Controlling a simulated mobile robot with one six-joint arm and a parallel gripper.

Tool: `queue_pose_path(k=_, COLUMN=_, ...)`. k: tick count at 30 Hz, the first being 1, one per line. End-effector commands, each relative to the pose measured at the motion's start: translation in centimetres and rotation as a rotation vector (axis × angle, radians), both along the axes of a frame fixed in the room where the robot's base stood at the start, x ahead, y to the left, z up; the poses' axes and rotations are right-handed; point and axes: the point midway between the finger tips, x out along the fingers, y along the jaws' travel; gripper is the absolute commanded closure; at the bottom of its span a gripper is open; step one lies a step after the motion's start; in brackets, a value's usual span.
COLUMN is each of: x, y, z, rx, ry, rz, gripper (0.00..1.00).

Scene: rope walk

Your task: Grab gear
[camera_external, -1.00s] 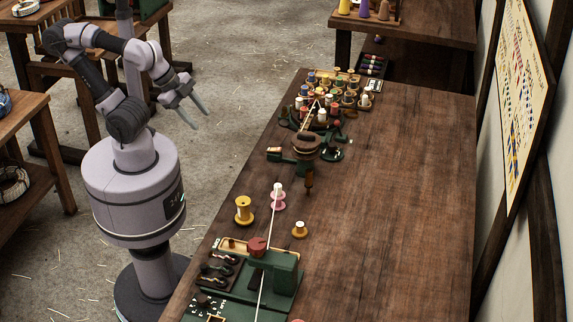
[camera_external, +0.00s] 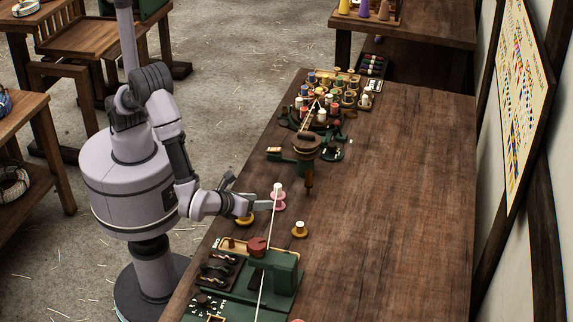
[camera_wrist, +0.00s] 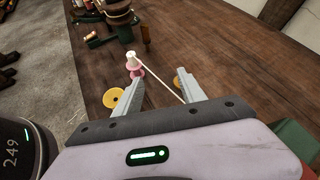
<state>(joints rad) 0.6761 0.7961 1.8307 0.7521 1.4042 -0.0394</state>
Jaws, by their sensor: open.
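My gripper (camera_external: 248,193) is open and empty over the near left edge of the workbench (camera_external: 390,180), close to the spools. In the wrist view its two fingers (camera_wrist: 160,80) are spread apart. A yellow spool (camera_external: 245,219) stands partly hidden beneath the gripper; it shows left of the left finger in the wrist view (camera_wrist: 113,98). A pink spool with a white top (camera_external: 278,199) stands just beyond the fingertips. A smaller yellow-orange spool (camera_external: 299,230) stands to the right, partly behind the right finger in the wrist view. I cannot pick out a clear gear.
A white cord runs from the pink spool to a green device with a red knob (camera_external: 258,245). A tray of dark parts (camera_external: 217,270) lies beside it. A dark winding device (camera_external: 306,147) and several small spools (camera_external: 335,92) stand farther back. The bench's right half is clear.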

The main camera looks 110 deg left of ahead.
Motion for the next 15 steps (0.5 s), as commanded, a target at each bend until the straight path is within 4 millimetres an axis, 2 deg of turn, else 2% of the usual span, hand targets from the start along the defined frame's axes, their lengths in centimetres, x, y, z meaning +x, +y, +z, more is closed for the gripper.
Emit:
queue_pose_path(k=1, x=0.3, y=-1.8, z=-2.3, rx=0.073, ry=0.027, rz=-0.082, gripper=0.52)
queue_pose_path(k=3, x=0.7, y=-3.7, z=-4.8, rx=0.152, ry=0.048, rz=-0.176, gripper=0.52)
queue_pose_path(k=6, x=0.9, y=-5.0, z=-6.7, rx=0.207, ry=0.059, rz=-0.244, gripper=0.52)
queue_pose_path(k=8, x=1.3, y=-4.7, z=-7.4, rx=0.217, ry=0.06, rz=-0.255, gripper=0.52)
queue_pose_path(k=15, x=5.2, y=0.5, z=-10.5, rx=0.216, ry=0.063, rz=-0.25, gripper=0.52)
